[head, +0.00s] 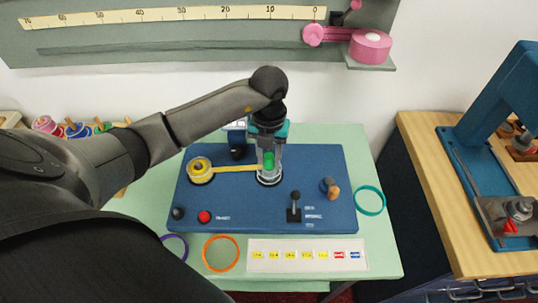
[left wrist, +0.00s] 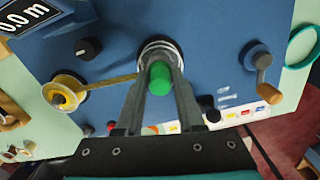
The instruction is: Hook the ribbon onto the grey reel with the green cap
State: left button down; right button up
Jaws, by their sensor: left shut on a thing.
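The grey reel (head: 268,180) with the green cap (head: 269,160) stands on the blue panel (head: 240,205). My left gripper (head: 268,158) is over it from above, its fingers on both sides of the cap. In the left wrist view, the fingers (left wrist: 160,78) are shut on the green cap (left wrist: 160,74); the grey rim (left wrist: 160,46) shows behind. The yellow ribbon (head: 235,168) runs from the yellow spool (head: 200,170) to the reel. It also shows in the left wrist view (left wrist: 110,80); its end at the reel is hidden by a finger. My right gripper is not in view.
The panel carries a black lever (head: 294,207), an orange-handled crank (head: 330,188), a red button (head: 204,216) and a black knob (head: 178,213). Teal (head: 370,200) and orange (head: 221,253) rings and a label strip (head: 307,255) lie on the pale green counter (head: 385,250).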

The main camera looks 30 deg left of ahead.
pick_arm(q)
jog(key=shift+f, duration=0.25)
jog(key=shift+c, duration=2.2)
grip_release()
jog(key=shift+r, duration=0.1)
notch_tip(320, 180, up, 7)
jog(key=p, duration=0.6)
jog(key=shift+s, duration=0.1)
